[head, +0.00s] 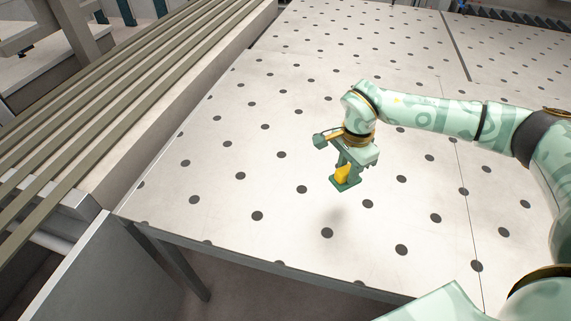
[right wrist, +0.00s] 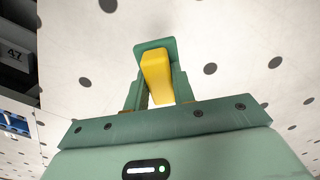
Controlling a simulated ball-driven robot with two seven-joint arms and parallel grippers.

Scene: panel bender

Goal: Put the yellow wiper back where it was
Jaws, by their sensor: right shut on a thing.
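The yellow wiper (head: 343,173) is a small yellow piece held in my right gripper (head: 346,180), above the white dotted table (head: 290,217). In the right wrist view the wiper (right wrist: 156,77) stands between the green fingers of my right gripper (right wrist: 155,85), which are shut on it. Part of it is hidden by the fingers. A soft shadow lies on the table below, so the gripper looks raised off the surface. My left gripper is not in view.
The table top around the gripper is clear. Its front edge (head: 270,262) runs along the bottom. A slatted rack (head: 110,85) stands along the left side.

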